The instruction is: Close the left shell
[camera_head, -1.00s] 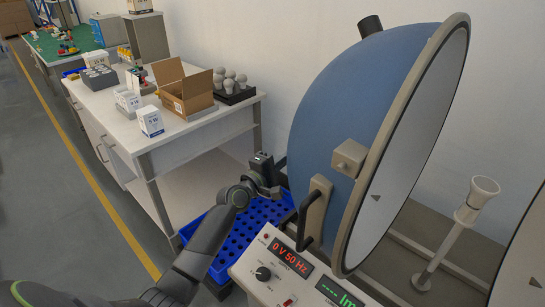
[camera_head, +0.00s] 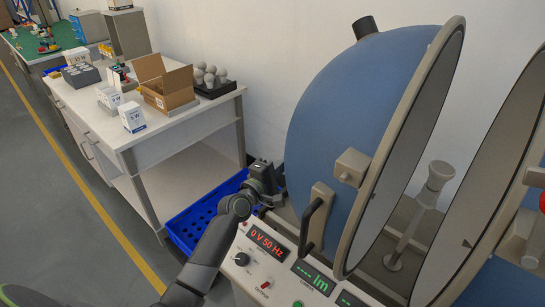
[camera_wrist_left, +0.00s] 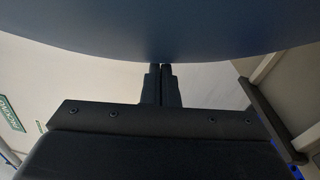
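The left shell (camera_head: 345,120) is a large blue half-sphere with a beige rim, standing open and facing right. A black handle (camera_head: 311,224) on a beige plate sits low on its outer side. My left gripper (camera_head: 268,178) is beside the shell's outer lower left side, left of the handle. In the left wrist view, the blue shell surface (camera_wrist_left: 160,30) fills the top. The gripper fingers (camera_wrist_left: 161,70) are together and empty, with their tips at the shell's edge in the picture; contact cannot be told for certain. My right gripper is out of view.
The right shell (camera_head: 490,200) stands open at the right, with a gap to the left shell. A white lamp holder (camera_head: 437,180) rises between them. A control panel (camera_head: 255,265) is in front. A blue crate (camera_head: 180,233) and a white table (camera_head: 150,125) are at the left.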

